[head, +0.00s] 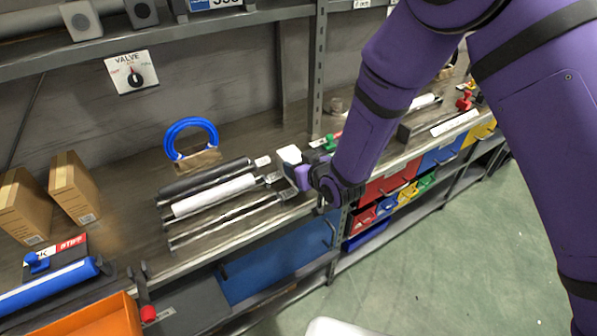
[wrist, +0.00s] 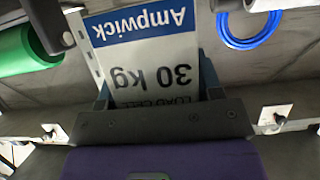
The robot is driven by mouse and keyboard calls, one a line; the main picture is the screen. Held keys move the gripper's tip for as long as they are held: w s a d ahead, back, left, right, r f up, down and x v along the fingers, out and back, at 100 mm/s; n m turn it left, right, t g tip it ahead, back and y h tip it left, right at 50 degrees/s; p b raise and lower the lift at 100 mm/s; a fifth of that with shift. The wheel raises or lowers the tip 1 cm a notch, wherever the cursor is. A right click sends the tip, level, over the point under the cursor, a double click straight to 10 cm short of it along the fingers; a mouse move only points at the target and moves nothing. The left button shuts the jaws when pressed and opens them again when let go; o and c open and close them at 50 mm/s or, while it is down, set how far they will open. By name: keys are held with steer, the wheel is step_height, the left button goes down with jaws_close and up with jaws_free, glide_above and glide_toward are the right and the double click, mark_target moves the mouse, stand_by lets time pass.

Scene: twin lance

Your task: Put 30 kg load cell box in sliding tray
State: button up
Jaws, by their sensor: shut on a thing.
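My gripper (head: 299,172) is at the shelf bench, to the right of a row of long dark and white cylinders. In the wrist view my gripper (wrist: 157,92) is shut on the 30 kg load cell box (wrist: 150,52). The box has a white label with a blue band reading "Ampwick" and "30 kg", upside down in this view. In the head view a small white part of the box (head: 289,154) shows at the gripper's tip. I cannot tell for sure which of the trays and drawers is the sliding tray.
A blue ring (head: 191,124) stands behind the cylinders. Cardboard boxes (head: 74,188) stand at the left, behind a blue cylinder (head: 45,287). Below the bench are an orange bin (head: 95,318), a blue panel (head: 280,262) and red drawers (head: 385,187). The green floor (head: 440,265) in front is clear.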

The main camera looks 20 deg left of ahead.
steer(key=shift+w+a, duration=0.25)
steer(key=shift+w, duration=0.15)
steer(key=shift+w+a+f, duration=0.1)
steer(key=shift+f, duration=1.65)
steer(key=shift+f, duration=0.1)
steer(key=o, duration=1.2)
steer(key=v, duration=1.2)
